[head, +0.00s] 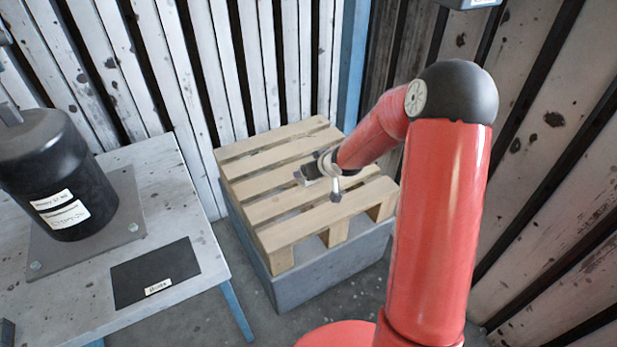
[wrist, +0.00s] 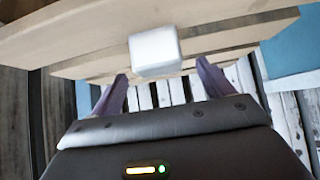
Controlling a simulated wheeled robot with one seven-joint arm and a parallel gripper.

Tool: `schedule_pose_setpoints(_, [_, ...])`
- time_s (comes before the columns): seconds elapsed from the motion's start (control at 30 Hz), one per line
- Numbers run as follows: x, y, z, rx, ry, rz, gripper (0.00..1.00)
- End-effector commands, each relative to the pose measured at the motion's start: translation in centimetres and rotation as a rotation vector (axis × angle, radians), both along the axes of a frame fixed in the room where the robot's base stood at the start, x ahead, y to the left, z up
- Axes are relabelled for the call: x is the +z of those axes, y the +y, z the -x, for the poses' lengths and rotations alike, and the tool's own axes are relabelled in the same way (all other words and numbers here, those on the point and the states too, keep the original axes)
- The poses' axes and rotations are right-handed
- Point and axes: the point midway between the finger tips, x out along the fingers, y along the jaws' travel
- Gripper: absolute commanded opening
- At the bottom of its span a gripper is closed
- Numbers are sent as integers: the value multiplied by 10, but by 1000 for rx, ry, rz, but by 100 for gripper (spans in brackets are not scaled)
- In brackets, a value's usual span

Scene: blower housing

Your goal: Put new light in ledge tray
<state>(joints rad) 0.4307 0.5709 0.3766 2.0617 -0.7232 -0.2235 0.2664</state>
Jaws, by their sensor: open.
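A small white block (wrist: 155,50) lies against the wooden slats in the wrist view; it may be the new light, but I cannot make out its details. My gripper (wrist: 162,85) is open, with its two fingers spread below the block in that view. The fingertips are near the block, and I cannot tell whether they touch it. In the head view my gripper (head: 312,170) is low over the pallet, and the block is mostly hidden there. I cannot identify a ledge tray in either view.
The wooden pallet (head: 285,230) rests on a grey base (head: 330,268). On the left, a white table (head: 95,312) holds a black cylinder with labels (head: 55,170) and a dark labelled mat (head: 180,262). Slatted walls close in behind and at right.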

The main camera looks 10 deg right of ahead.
Motion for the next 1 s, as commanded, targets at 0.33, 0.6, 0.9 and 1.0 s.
schedule_pose_setpoints(0.33, [-36, 11, -31, 1, 2, 1, 80])
schedule_pose_setpoints(0.6, [-38, 11, -35, -1, 1, 2, 80])
schedule_pose_setpoints(0.9, [-38, 11, -35, -1, 1, 2, 46])
schedule_pose_setpoints(1.0, [-38, 11, -35, -1, 1, 2, 33])
